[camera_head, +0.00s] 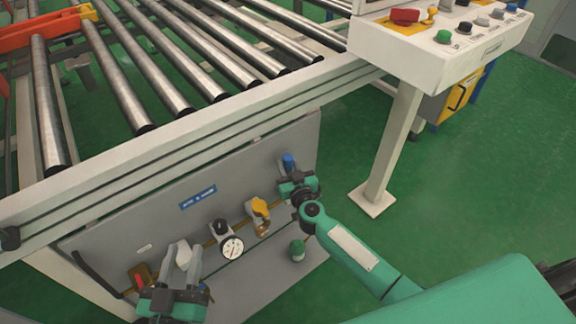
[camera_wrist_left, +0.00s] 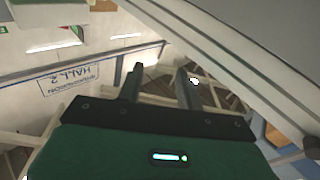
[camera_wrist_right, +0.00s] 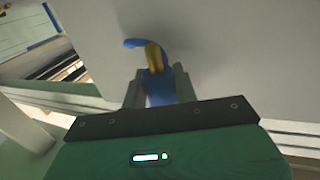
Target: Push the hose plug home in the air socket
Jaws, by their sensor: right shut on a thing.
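My right gripper (camera_head: 294,180) is at the upper right of the grey service panel (camera_head: 285,145). It is shut on a blue piece with a yellow band, seemingly the hose plug (camera_wrist_right: 157,88), seen between the fingers in the right wrist view. The blue piece (camera_head: 288,161) also shows just above the gripper in the head view. The air socket cannot be told apart, and how deep the plug sits is hidden. My left gripper (camera_wrist_left: 160,72) has its fingers apart with nothing between them. In the head view it is at the panel's lower left.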

